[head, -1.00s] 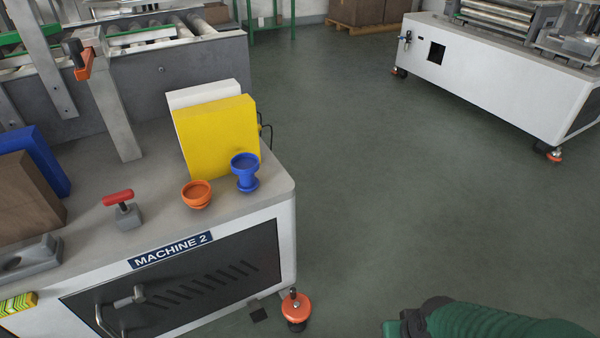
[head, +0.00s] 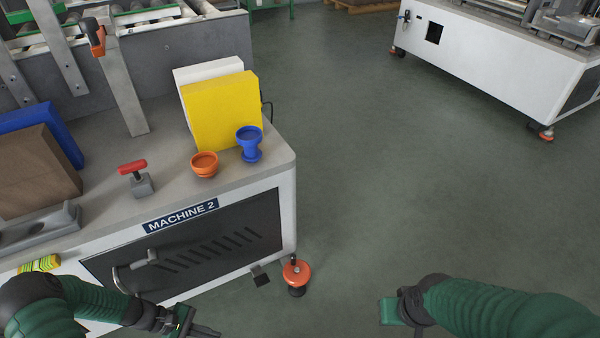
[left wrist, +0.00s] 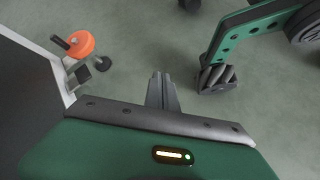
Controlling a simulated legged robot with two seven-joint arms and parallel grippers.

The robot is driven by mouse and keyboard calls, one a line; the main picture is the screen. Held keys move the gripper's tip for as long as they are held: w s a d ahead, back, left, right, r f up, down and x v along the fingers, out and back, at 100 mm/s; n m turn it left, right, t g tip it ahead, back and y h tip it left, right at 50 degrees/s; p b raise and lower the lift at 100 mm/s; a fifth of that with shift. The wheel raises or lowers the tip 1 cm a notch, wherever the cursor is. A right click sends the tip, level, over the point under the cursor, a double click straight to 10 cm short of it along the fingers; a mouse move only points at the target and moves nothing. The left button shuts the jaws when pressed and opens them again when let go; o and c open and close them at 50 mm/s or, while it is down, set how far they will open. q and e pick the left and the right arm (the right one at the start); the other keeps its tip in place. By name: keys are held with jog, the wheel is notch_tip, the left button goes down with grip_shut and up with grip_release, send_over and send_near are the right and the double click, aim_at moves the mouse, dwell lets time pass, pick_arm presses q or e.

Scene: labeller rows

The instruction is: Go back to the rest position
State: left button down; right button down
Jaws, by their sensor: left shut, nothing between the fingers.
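My left gripper (head: 205,331) is low in the head view, in front of the machine 2 cabinet, with its tips near the bottom edge. It also shows in the left wrist view (left wrist: 162,80), where its grey fingers are together with nothing between them, over the floor. My right gripper (head: 391,311) shows only its green housing at the bottom of the head view, right of the cabinet. Its fingers are hidden.
The cabinet (head: 290,225) carries orange (head: 204,166) and blue (head: 249,144) cups, a yellow panel (head: 222,112) and a red-topped knob (head: 133,168). Its orange foot (head: 296,273) stands near the left arm. Open floor (head: 400,190) reaches to a white machine (head: 490,62) at upper right.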

pick_arm(q)
jog(key=s+d+r+m+t+y+p, duration=0.1)
jog(key=d+r+m+y+p, duration=0.3)
jog(key=r, duration=0.6)
jog(key=d+r+m+t+y, duration=0.15)
jog(key=r+m, duration=0.35)
jog(key=r, duration=0.5)
jog(key=s+d+r+m+y+p, duration=0.15)
jog(key=r+m+y, duration=0.3)
jog(key=r, duration=0.55)
notch_tip(320, 180, up, 37)
jog(key=p, duration=3.7)
jog(key=shift+w+h, duration=0.2)
jog(key=shift+h, duration=0.2)
